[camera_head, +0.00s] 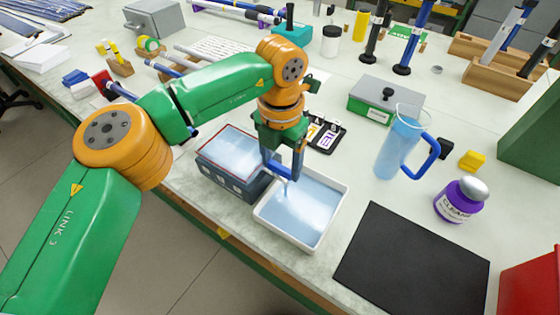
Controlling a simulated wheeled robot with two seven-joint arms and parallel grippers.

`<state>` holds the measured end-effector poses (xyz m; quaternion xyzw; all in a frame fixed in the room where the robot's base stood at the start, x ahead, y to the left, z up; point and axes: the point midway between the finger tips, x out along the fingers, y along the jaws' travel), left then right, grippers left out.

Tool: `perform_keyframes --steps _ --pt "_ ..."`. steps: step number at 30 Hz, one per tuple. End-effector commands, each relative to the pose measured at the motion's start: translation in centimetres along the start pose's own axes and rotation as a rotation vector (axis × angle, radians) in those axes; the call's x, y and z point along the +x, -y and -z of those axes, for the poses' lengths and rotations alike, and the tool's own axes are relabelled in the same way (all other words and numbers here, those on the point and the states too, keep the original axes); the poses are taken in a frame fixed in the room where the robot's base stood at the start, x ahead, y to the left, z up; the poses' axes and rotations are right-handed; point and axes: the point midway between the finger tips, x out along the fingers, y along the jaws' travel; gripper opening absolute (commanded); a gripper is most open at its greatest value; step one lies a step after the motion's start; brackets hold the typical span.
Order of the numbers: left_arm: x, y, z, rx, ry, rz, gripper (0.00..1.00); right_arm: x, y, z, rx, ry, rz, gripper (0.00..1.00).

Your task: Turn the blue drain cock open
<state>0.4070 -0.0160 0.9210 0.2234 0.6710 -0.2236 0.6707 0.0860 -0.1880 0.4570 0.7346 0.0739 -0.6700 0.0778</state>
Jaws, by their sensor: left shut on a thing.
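My left gripper (283,172) points down beside the right side of a grey-blue tank (224,175), above the white tray. It is shut on the blue drain cock, which is mostly hidden by the fingers, so I cannot tell the angle of its handle. The tank is open on top and holds pale bluish liquid. The white tray (262,213) stands against the tank, with light blue liquid in it. A small pale spot shows under the fingers; I cannot tell if it is a spout or running liquid. My right gripper is not in view.
A clear jug with a blue handle (399,145), a purple cleaner bottle (462,201) and a black mat (412,262) lie to the right. A green-and-grey box (385,99) and a black tray of small parts (326,136) are behind. The table's front edge is close to the tank.

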Motion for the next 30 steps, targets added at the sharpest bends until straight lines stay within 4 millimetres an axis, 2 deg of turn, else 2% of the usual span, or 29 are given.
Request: perform_keyframes --steps 17,18,21,30 --pt "-0.13 -0.07 -0.1 -0.033 0.004 -0.002 0.17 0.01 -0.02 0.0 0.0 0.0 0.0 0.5" --pt "-0.13 -0.08 -0.1 -0.033 0.004 -0.001 0.75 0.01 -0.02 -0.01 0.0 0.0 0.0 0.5" --pt "-0.11 -0.07 -0.09 -0.033 0.003 -0.001 1.0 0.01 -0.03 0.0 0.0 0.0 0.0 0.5" --pt "-0.08 -0.14 -0.07 -0.032 0.002 -0.003 1.0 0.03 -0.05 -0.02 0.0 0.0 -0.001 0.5"
